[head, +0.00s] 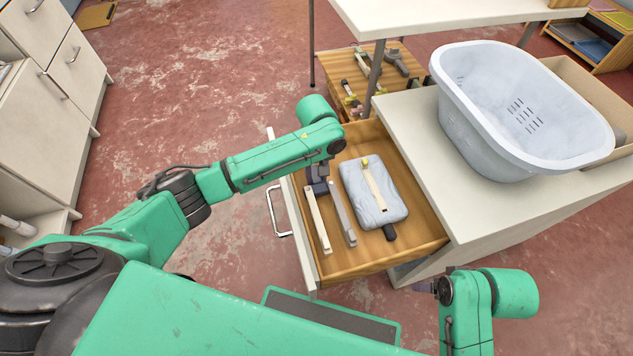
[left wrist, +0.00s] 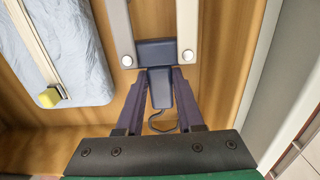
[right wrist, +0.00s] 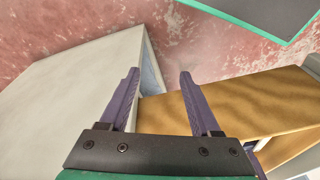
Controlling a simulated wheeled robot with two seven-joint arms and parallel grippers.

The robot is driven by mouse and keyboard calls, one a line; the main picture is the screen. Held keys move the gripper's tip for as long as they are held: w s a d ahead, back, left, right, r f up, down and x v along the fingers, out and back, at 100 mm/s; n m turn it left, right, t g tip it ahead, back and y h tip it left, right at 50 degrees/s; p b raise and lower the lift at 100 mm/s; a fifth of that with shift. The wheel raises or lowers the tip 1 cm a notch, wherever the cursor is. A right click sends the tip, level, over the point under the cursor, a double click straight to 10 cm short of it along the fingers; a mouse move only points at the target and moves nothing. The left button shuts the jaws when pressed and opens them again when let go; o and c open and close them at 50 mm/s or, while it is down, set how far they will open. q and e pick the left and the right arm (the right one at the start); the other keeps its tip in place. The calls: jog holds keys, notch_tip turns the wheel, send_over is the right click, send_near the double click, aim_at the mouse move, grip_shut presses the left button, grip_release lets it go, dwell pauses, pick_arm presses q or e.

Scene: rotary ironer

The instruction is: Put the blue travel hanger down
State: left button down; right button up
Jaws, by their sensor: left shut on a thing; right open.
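The blue travel hanger (left wrist: 155,52) has a dark blue middle block, a thin hook, and two folded arms, one beige and one grey. In the head view its arms (head: 318,220) lie low inside the open wooden drawer (head: 418,238), left of a pale blue padded thing. My left gripper (left wrist: 160,76) is shut on the blue middle block, with the hook towards the palm. I cannot tell whether the hanger touches the drawer floor. My right gripper (right wrist: 160,76) is open and empty, away from the hanger; its fingers hardly show in the head view.
The pale blue padded thing (head: 358,190), with a beige strip and yellow tip, fills the drawer's middle. A pale blue laundry basket (head: 468,125) stands on the white cabinet top (head: 405,125) to the right. The drawer walls stand close around the hanger.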

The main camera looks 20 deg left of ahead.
pick_arm(q)
notch_tip(320, 180, down, 2)
jog(key=shift+f+b, duration=0.15)
jog(key=shift+b, duration=0.15)
jog(key=c, duration=0.5)
grip_release()
jog(key=shift+c, duration=0.2)
pick_arm(e)
jog(key=shift+w+a+f+t+y, duration=0.2)
jog(key=shift+w+a+f+t, duration=0.1)
jog(key=shift+w+a+f, duration=0.25)
jog(key=shift+w+a+f+t+y, duration=0.2)
jog(key=shift+w+a+f+t, duration=0.15)
jog(key=shift+a+f, duration=0.25)
jog(key=shift+f, duration=0.1)
